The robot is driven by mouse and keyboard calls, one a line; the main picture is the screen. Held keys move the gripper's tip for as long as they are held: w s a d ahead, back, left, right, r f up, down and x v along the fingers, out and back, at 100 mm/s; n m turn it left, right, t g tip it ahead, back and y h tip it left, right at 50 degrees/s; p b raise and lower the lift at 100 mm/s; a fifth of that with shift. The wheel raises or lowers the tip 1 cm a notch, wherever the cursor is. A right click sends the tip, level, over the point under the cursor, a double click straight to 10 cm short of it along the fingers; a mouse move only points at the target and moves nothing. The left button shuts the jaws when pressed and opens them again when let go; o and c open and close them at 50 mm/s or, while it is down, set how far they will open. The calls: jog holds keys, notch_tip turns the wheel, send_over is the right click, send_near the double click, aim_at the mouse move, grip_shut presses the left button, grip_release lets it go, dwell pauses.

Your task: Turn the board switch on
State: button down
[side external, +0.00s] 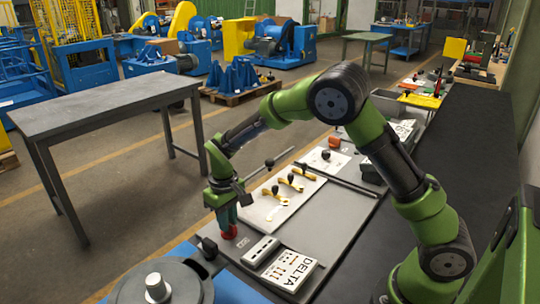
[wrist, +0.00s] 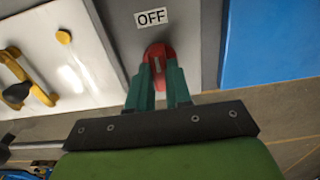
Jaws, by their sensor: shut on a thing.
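The board switch is a red rotary knob (wrist: 158,53) with a pale mark on top, mounted on the grey board (wrist: 195,15). An OFF label (wrist: 151,17) sits beside it. In the side view the red switch (side external: 229,233) is at the near-left end of the board (side external: 330,205). My gripper (wrist: 159,75) has its teal fingers shut on the switch, one on either side. In the side view my gripper (side external: 228,217) points down onto the switch. The fingers hide part of the knob's sides.
A white panel (side external: 255,215) with several yellow levers (side external: 290,181) lies beyond the switch. A large grey round part (side external: 160,287) stands in the near left. A grey table (side external: 105,105) stands apart at left.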

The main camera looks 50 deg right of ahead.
jog(key=shift+m, duration=0.3)
jog(key=m, duration=0.3)
jog(key=shift+m, duration=0.3)
jog(key=m, duration=0.4)
jog(key=shift+m, duration=0.3)
jog(key=m, duration=0.4)
jog(key=shift+m, duration=2.5)
jog(key=c, duration=1)
grip_release()
jog(key=shift+c, duration=0.2)
